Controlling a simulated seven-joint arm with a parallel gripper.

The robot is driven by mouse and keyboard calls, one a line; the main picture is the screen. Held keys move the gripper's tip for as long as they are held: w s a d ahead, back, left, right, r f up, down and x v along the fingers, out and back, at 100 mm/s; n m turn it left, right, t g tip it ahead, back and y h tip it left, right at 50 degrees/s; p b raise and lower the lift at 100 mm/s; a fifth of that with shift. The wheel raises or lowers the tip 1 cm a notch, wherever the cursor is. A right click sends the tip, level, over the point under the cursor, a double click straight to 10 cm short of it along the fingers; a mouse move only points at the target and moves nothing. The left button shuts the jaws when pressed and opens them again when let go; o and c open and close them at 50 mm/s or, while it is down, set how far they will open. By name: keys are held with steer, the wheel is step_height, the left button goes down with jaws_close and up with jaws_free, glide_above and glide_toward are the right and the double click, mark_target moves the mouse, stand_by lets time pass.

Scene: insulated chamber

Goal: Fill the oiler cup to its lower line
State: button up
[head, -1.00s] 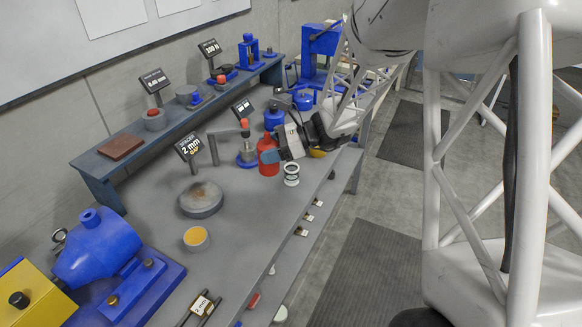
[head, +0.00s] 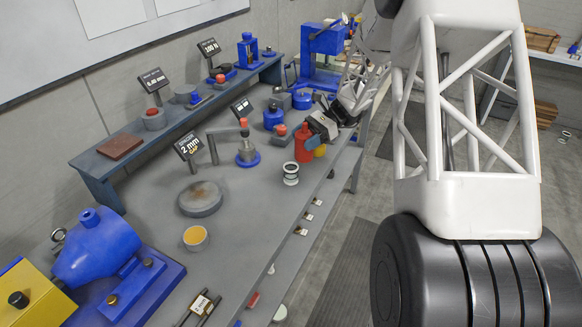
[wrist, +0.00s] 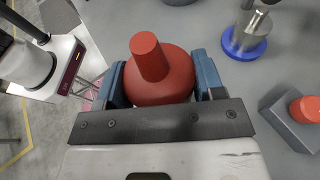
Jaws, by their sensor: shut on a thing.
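My gripper (head: 312,137) is shut on a red bottle (head: 304,148) with a tapered spout. In the wrist view the bottle (wrist: 158,78) sits upright between the two blue fingers (wrist: 160,82). A small clear cup with dark and white bands (head: 291,174), which looks like the oiler cup, stands on the bench just in front of the bottle, apart from it. Its level and line are too small to read. I cannot tell whether the bottle's base is clear of the bench.
A silver cylinder on a blue base (head: 248,153) and a grey block with a red button (head: 281,134) stand close by. A round grey plate (head: 200,198) and a yellow-filled dish (head: 195,238) lie nearer. The bench's right edge is close to the cup.

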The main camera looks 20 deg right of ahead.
steer(key=shift+w+d+f+n+g+h, duration=0.2)
steer(key=shift+w+d+f+n+g, duration=0.1)
steer(key=shift+d+f+n+g, duration=0.25)
steer(key=shift+w+d+f+n+g+h, duration=0.25)
steer(key=shift+d+n+g, duration=0.1)
steer(key=shift+d+g, duration=0.3)
steer(key=shift+w+f+n+g+h, duration=0.3)
steer(key=shift+f+n+g+h, duration=0.3)
steer(key=shift+n+g, duration=0.5)
steer(key=shift+w+a+f+n+g+h, duration=0.2)
steer(key=shift+a+f+n+g+h, duration=0.15)
steer(key=shift+n+g+h, duration=0.3)
steer(key=shift+f, duration=0.15)
